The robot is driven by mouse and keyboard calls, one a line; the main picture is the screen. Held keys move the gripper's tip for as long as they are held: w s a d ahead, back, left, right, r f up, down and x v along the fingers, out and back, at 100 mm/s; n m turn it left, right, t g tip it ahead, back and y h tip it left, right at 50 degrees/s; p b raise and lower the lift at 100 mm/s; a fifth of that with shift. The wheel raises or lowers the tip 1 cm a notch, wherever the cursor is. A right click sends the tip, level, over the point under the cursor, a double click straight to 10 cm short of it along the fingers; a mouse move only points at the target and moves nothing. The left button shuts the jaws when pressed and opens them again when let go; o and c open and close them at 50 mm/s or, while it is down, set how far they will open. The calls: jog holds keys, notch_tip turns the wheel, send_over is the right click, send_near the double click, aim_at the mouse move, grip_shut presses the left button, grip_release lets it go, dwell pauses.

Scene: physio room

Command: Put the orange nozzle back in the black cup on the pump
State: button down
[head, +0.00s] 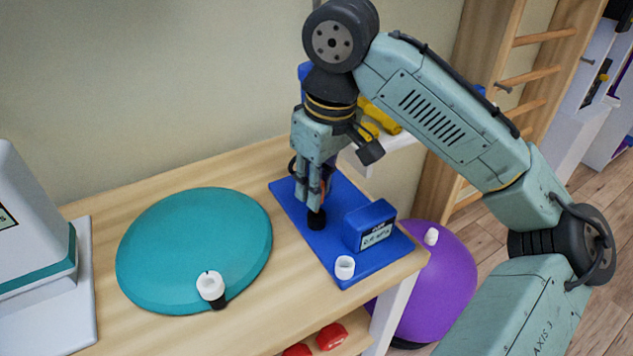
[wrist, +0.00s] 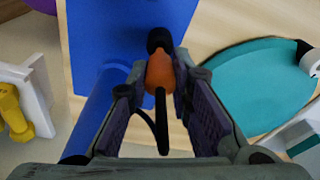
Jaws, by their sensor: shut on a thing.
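My gripper (head: 315,195) is shut on the orange nozzle (head: 324,190) and points down over the blue pump (head: 335,210). In the wrist view the nozzle (wrist: 160,72) sits between the two fingers (wrist: 160,95), with a thin black hose running from it. The black cup (head: 316,220) stands on the pump's blue base, just below the fingertips. In the wrist view the cup (wrist: 159,39) is directly beyond the nozzle's far end. I cannot tell whether the nozzle's tip is inside the cup or just above it.
A blue display box (head: 369,226) and a white cup (head: 345,267) stand on the pump base. A teal cushion (head: 190,245) lies to the left, with a white-and-black piece (head: 211,287) at its front edge. A purple ball (head: 440,280) is beyond the table's right edge.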

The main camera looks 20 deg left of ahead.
jog(key=shift+f+b, duration=0.35)
jog(key=shift+f, duration=0.9)
dwell(0.5)
jog(key=c, duration=1.4)
grip_release()
jog(key=shift+o, duration=0.4)
jog(key=shift+r, duration=0.1)
jog(key=shift+r+p, duration=3.4)
jog(key=shift+p, duration=0.5)
